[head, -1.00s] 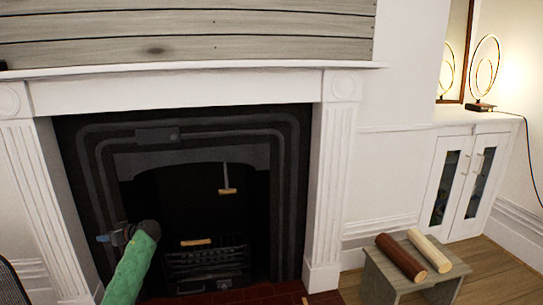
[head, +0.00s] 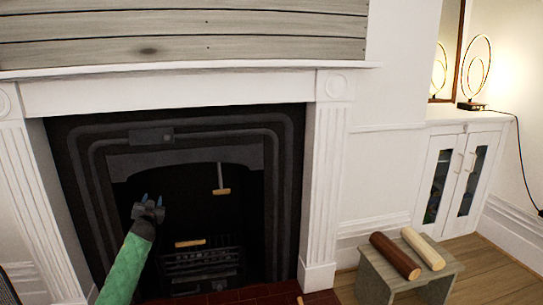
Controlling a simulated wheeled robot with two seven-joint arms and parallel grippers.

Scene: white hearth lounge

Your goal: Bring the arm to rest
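My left arm, in a green sleeve, comes in from the lower left. My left gripper (head: 149,201) is in front of the dark fireplace opening, with its two bluish fingertips pointing up and apart. Nothing shows between them. My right gripper is not in the head view.
The black fireplace (head: 90,140) has a white mantel (head: 190,90) around it. A wooden-ended bar (head: 222,190) hangs inside, and a light wooden piece (head: 190,243) lies at the grate (head: 200,265). At right, a stool (head: 378,275) bears a dark log (head: 395,256) and a pale log (head: 422,248).

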